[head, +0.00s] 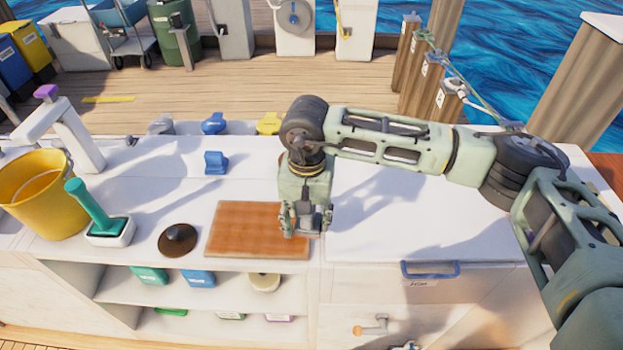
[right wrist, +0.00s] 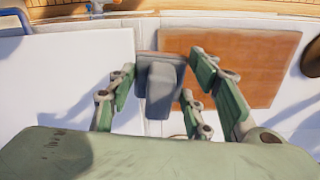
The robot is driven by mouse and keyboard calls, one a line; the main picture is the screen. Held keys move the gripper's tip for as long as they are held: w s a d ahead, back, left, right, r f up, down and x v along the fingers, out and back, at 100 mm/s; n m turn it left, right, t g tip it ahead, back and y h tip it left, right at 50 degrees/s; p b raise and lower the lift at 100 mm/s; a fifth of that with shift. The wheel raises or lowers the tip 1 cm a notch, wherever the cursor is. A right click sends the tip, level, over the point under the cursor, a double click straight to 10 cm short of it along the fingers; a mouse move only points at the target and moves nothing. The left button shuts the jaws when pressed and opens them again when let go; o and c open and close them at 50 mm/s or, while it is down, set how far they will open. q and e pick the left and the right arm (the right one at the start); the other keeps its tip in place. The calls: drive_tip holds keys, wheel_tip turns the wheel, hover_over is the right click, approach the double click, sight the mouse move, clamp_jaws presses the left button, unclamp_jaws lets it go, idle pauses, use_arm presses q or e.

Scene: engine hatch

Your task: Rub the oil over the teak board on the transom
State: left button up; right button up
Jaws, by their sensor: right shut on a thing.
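The teak board (head: 245,230) lies flat on the white counter, orange-brown with an even-looking surface; it also shows in the right wrist view (right wrist: 235,65). My right gripper (head: 306,218) is over the board's right end. Its fingers are closed around a dark grey block-like pad (right wrist: 160,85). In the right wrist view the pad overlaps the board's edge and the white surface beside it. I cannot tell whether it touches the board. A round dark brown dish (head: 178,240) sits left of the board. My left gripper is not in view.
A yellow bucket (head: 45,195) and a green-handled tool in a white holder (head: 95,215) stand at the left. A blue fitting (head: 215,162) is behind the board. Shelves below hold several small items. The white counter to the right (head: 430,225) is clear.

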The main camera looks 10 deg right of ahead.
drive_tip(key=shift+r, duration=1.1)
